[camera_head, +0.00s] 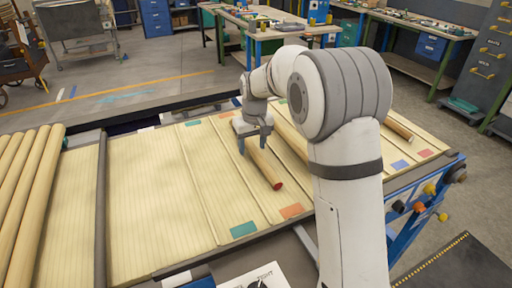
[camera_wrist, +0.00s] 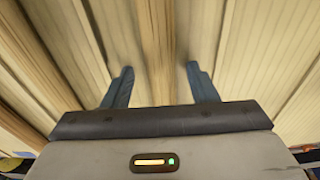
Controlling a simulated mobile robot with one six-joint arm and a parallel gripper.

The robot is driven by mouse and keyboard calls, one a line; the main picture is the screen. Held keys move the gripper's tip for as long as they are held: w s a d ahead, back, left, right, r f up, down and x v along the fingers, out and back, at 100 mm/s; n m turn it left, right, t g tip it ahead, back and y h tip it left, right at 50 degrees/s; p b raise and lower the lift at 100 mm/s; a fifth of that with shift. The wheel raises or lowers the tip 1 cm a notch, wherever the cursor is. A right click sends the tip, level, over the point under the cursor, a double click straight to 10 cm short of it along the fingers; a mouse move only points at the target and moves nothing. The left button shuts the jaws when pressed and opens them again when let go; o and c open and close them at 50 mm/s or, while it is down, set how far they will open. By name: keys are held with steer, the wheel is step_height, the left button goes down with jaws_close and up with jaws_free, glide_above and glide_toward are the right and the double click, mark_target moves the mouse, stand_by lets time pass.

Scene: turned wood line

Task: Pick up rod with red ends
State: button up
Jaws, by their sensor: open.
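A wooden rod with a red end (camera_head: 266,169) lies on the slatted table surface in the head view, its red end toward the front. My gripper (camera_head: 256,144) is over the rod's far part, with its fingers down close to it. The rod's far end is hidden behind the gripper. In the wrist view, my gripper (camera_wrist: 160,80) is open, and the rod (camera_wrist: 158,50) runs lengthwise between the two fingers, with a gap on each side. I cannot tell whether the fingers touch the surface.
Other rods lie to the right, one showing a brown end (camera_head: 398,129), partly hidden behind my arm. Several thick rods (camera_head: 28,190) lie at the left. Coloured patches (camera_head: 243,229) mark the lanes. The lanes left of my gripper are clear.

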steer(key=shift+c, duration=0.5)
jaws_close()
steer(key=shift+r, duration=0.1)
